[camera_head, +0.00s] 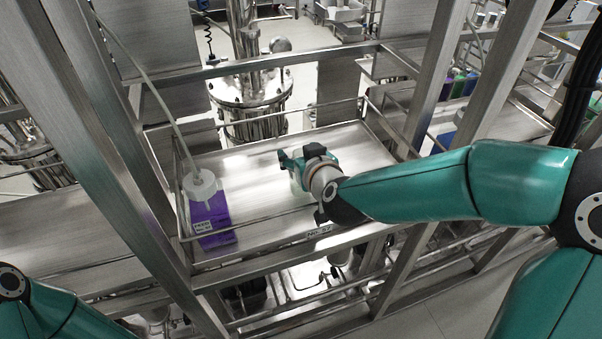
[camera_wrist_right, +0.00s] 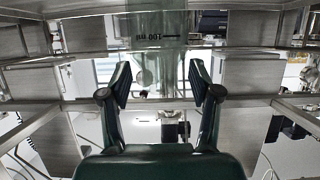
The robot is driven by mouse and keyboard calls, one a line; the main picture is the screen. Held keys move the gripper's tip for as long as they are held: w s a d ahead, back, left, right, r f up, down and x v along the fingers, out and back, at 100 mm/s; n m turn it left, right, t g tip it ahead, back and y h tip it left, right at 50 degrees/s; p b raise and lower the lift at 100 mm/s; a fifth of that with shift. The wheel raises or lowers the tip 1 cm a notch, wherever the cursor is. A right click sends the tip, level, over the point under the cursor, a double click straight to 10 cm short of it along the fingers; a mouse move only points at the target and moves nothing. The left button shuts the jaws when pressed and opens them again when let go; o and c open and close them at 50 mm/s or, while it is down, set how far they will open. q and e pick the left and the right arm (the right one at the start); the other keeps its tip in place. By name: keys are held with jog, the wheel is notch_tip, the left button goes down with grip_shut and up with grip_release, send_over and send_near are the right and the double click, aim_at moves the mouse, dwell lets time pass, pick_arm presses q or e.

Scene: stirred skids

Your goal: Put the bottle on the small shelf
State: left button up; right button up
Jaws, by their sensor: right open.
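A clear, greenish bottle with a "100 ml" mark (camera_wrist_right: 160,22) shows in the right wrist view, in front of and between the fingers. In the head view it is mostly hidden by my right gripper (camera_head: 290,160); a pale part of it (camera_head: 297,182) shows beside the fingers. The gripper is open, with a finger on either side in the wrist view (camera_wrist_right: 160,85); I see no firm contact. The small shelf (camera_head: 350,145) is a railed steel surface under the gripper. I cannot tell whether the bottle touches it. My left gripper is out of view.
A purple container (camera_head: 210,218) with a white cap and a tube stands at the shelf's left end. Thin rails edge the shelf, and steel posts (camera_head: 425,85) rise around it. A steel vessel (camera_head: 250,100) stands behind. The shelf's right part is clear.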

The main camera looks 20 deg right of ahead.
jog(key=shift+c, duration=0.3)
grip_shut()
jog(key=shift+r, duration=0.15)
